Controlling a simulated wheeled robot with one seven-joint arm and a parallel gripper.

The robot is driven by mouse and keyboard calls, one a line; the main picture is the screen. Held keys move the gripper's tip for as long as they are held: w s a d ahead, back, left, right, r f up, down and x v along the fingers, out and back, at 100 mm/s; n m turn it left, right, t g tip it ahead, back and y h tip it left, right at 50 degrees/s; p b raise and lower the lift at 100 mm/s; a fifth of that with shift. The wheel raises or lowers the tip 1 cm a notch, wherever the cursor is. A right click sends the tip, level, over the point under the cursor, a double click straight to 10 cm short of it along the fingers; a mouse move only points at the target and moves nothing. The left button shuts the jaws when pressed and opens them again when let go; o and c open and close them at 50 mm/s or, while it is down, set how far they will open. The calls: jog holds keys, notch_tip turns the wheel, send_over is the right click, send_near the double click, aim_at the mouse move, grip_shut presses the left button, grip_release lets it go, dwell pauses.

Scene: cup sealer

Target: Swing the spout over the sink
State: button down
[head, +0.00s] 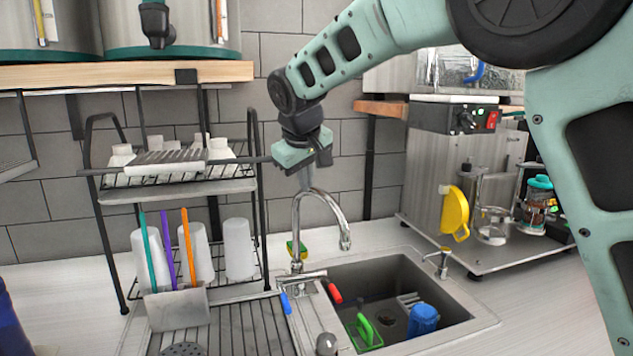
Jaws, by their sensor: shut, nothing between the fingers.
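The chrome gooseneck spout (336,212) rises from its base behind the sink's left side and arches to the right. Its outlet appears in line with the back-left part of the sink (470,303); how far over the basin it hangs is hard to tell. The tap has a red-tipped handle and a blue-tipped handle (286,303) at its base. My gripper (306,184) points down at the top-left of the spout's arch, shut and empty. Its fingertips overlap the arch in the picture; whether they touch it I cannot tell.
A two-tier drying rack (184,188) with cups and coloured utensils stands close left of my gripper. A small side tap (441,262) stands at the sink's back right. A steel machine fills the right.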

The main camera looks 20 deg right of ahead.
aim_at(322, 196)
jog(key=shift+w+d+f+p, duration=0.5)
jog(key=shift+w+d+f, duration=0.1)
jog(key=shift+d+f, duration=0.25)
jog(key=shift+w+d+f+p, duration=0.45)
jog(key=shift+w+d+f, duration=0.1)
jog(key=shift+d+f, duration=0.3)
jog(key=shift+r, duration=0.1)
jog(key=shift+d, duration=0.1)
jog(key=shift+d+n, duration=0.4)
jog(key=shift+d, duration=0.05)
